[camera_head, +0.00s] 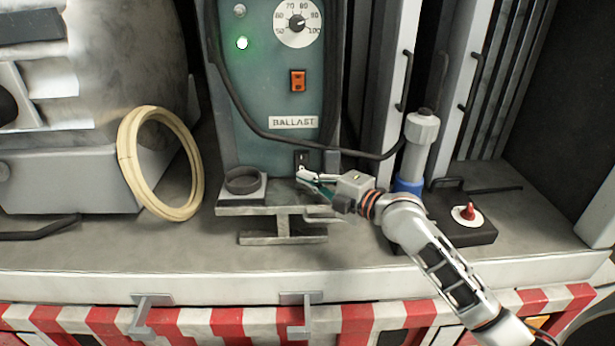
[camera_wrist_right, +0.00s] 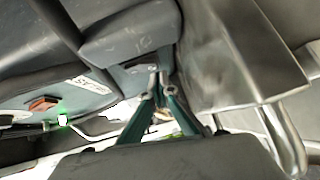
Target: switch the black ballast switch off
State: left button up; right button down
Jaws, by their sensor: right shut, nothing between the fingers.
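The black ballast switch (camera_head: 302,158) sits low on the front of the teal ballast box (camera_head: 255,110), under the BALLAST label (camera_head: 294,122). My right gripper (camera_head: 302,174) is shut and empty, with its tips just below the switch. I cannot tell whether they touch it, and the switch's lever position is too small to read. In the right wrist view the shut fingertips (camera_wrist_right: 160,78) point at the box's lower front, and the label (camera_wrist_right: 90,84) shows to their left. A green lamp (camera_head: 242,43) on the box is lit. My left gripper is out of view.
An orange rocker switch (camera_head: 297,80) and a dial (camera_head: 298,22) are higher on the box. A black cable loops across its front. A metal stand (camera_head: 282,212) lies below the gripper, a cream ring (camera_head: 158,165) left, and a red knob (camera_head: 467,212) right.

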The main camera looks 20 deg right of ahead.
jog(key=shift+w, duration=0.3)
jog(key=shift+w+d+f+b, duration=0.2)
jog(key=shift+w+f+b, duration=0.05)
jog(key=shift+w+b, duration=0.15)
jog(key=shift+s+a, duration=0.1)
jog(key=shift+f, duration=0.1)
